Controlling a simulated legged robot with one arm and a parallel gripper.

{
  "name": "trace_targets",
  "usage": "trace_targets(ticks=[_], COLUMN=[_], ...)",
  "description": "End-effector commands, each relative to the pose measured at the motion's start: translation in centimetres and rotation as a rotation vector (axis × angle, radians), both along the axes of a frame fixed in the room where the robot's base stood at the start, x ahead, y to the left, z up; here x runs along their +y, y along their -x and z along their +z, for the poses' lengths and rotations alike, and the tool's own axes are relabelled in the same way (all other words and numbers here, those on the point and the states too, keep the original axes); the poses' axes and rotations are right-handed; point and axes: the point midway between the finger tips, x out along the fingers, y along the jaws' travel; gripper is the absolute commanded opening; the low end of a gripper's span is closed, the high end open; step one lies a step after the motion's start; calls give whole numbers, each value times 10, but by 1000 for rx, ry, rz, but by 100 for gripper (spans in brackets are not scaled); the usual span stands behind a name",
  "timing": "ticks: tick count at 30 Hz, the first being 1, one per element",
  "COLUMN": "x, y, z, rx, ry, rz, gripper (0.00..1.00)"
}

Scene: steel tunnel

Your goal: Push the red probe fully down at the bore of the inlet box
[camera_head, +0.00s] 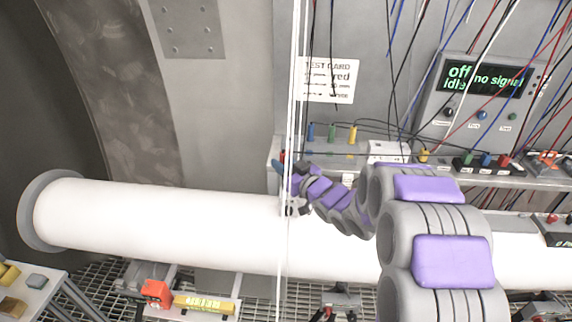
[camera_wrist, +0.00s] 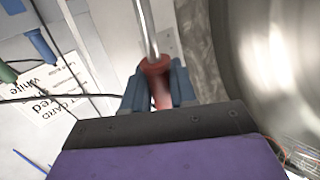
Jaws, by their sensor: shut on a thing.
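The red probe (camera_wrist: 158,80) is between the blue-grey fingers of my gripper (camera_wrist: 160,92) in the wrist view. My gripper is shut on its red body. A shiny metal rod (camera_wrist: 147,28) runs from the red part to the top edge of that view. In the head view my gripper (camera_head: 282,163) is small, at the left end of the shelf behind the white pipe, with a bit of red showing. I cannot make out the inlet box or its bore for certain; my gripper and arm cover part of that area. The rod's far end is out of view.
A rack on the shelf holds blue (camera_head: 311,131), green (camera_head: 332,132) and yellow (camera_head: 352,134) pieces. A test card (camera_head: 329,80) hangs behind. A display (camera_head: 485,78) reads "off", "idle" and "no signal". The white pipe (camera_head: 160,222) crosses in front; wires hang at right.

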Motion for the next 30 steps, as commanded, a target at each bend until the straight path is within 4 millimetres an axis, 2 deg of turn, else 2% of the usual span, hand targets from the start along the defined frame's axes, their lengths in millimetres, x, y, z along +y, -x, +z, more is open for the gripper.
trace_targets(ticks=[5,18,30], x=[-5,15,-3], y=[0,0,0], z=[2,-1,2], rx=[-1,-1,-2], ry=[-5,11,-3], rz=[-1,1,-1], gripper=[0,0,0])
